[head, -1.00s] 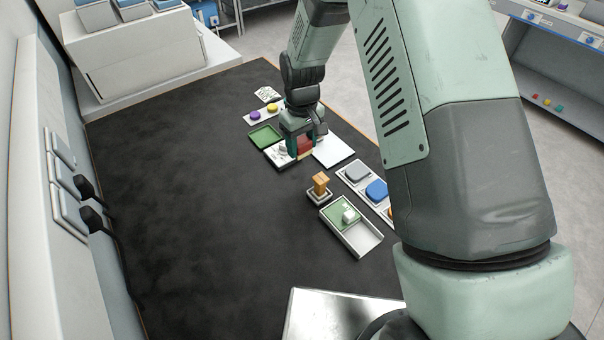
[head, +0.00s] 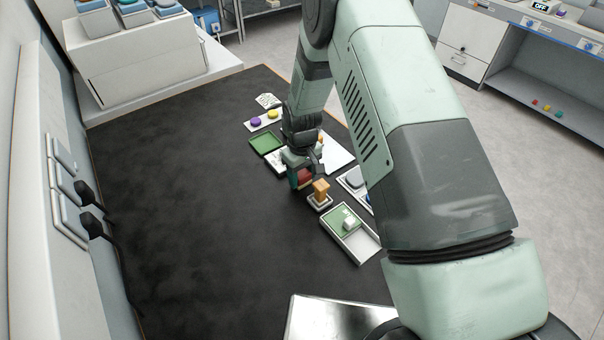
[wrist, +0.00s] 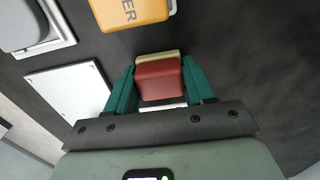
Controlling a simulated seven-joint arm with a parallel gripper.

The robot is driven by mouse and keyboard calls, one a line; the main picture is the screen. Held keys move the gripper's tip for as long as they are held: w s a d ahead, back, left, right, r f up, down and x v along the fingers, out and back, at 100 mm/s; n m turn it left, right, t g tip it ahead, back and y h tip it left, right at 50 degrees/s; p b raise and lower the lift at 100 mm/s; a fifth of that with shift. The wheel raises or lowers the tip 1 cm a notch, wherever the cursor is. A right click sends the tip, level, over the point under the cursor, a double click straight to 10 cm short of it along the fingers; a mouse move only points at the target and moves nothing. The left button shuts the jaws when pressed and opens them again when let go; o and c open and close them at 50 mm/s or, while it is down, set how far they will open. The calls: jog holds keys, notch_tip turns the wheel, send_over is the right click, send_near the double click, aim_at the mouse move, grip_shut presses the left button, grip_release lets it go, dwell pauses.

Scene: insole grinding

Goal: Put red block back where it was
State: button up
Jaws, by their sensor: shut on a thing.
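The red block (head: 304,177) is held between the fingers of my gripper (head: 302,182) in the head view, above the dark table. In the wrist view, the red block (wrist: 160,82) sits between the two teal fingers of my gripper (wrist: 160,88), with a tan layer at its far edge. My gripper is shut on it. The block is just left of an orange block (head: 320,187) on a small grey base. Part of the red block is hidden by the fingers in the head view, and I cannot tell its exact height.
A white tray with green inside (head: 345,225) lies in front. A green tray (head: 265,141) and a white plate (head: 338,152) lie behind. In the wrist view, an orange lettered block (wrist: 130,12) is close ahead. The table's left side (head: 190,200) is clear.

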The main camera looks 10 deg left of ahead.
jog(key=o, duration=1)
jog(key=shift+f, duration=0.1)
notch_tip(320, 180, up, 13)
notch_tip(320, 180, up, 13)
jog(key=m+t, duration=0.1)
jog(key=m, duration=0.1)
send_over(302, 173)
jog(key=s+d, duration=0.2)
jog(key=d, duration=0.4)
jog(key=s+d+r+m+t, duration=0.15)
jog(key=s+d+r, duration=0.25)
jog(key=r, duration=0.4)
jog(key=s+d+r+m+t, duration=0.1)
jog(key=s+d+r, duration=0.2)
jog(key=s, duration=0.4)
jog(key=s+d+r+m+t, duration=0.1)
jog(key=s+d+r+m, duration=0.1)
jog(key=s, duration=0.4)
jog(key=s+d+r+m+t, duration=0.1)
jog(key=s+d+r+m, duration=0.1)
jog(key=s+d+r, duration=0.2)
jog(key=s, duration=0.3)
jog(key=shift+s+d+r, duration=0.25)
jog(key=shift+s+d, duration=0.05)
jog(key=shift+d, duration=0.05)
